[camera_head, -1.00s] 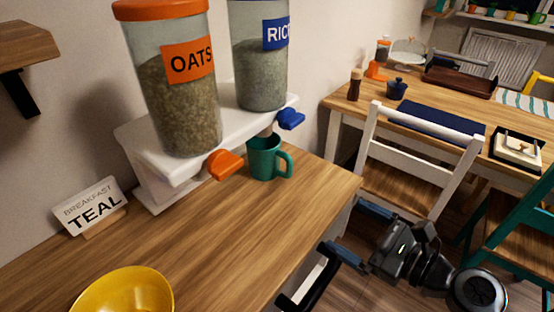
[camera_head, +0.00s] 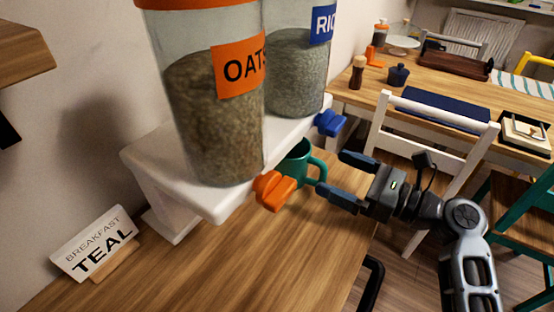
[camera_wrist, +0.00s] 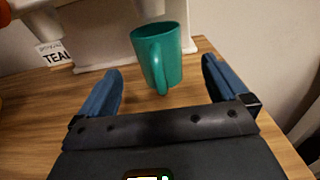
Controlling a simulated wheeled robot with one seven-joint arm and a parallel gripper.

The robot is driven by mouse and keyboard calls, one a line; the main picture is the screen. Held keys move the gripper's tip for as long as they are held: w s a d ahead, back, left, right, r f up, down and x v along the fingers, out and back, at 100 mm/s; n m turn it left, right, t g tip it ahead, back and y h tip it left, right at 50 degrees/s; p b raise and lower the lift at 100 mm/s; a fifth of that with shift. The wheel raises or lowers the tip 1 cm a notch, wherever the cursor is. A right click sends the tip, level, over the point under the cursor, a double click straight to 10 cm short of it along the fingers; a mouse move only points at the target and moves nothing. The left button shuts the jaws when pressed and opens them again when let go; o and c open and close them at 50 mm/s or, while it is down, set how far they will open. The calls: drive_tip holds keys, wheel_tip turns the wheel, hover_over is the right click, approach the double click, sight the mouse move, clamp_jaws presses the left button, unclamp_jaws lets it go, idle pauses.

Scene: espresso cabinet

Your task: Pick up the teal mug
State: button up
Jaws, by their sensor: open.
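The teal mug (camera_head: 296,165) stands upright on the wooden counter, below the dispenser shelf, with its handle toward my gripper. The orange spout and shelf edge hide part of it in the head view. In the wrist view the mug (camera_wrist: 171,50) is ahead of and between my fingers, its handle pointing at me. My gripper (camera_head: 340,175) is open and empty, just right of the mug in the head view and apart from it. Both blue fingers (camera_wrist: 160,82) are spread wide in the wrist view.
The white dispenser stand (camera_head: 185,178) holds an oats container (camera_head: 210,120) and a rice container (camera_head: 297,75), with an orange spout (camera_head: 274,190) and a blue spout (camera_head: 330,122) overhanging near the mug. A "BREAKFAST TEAL" sign (camera_head: 95,243) stands left. The front counter is clear.

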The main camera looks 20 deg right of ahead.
sight(308, 161)
drive_tip(key=x, duration=0.8)
drive_tip(key=shift+s+a+p, duration=0.15)
drive_tip(key=shift+a+p, duration=0.05)
drive_tip(key=shift+p, duration=0.15)
drive_tip(key=shift+c, duration=0.3)
drive_tip(key=c, duration=1.1)
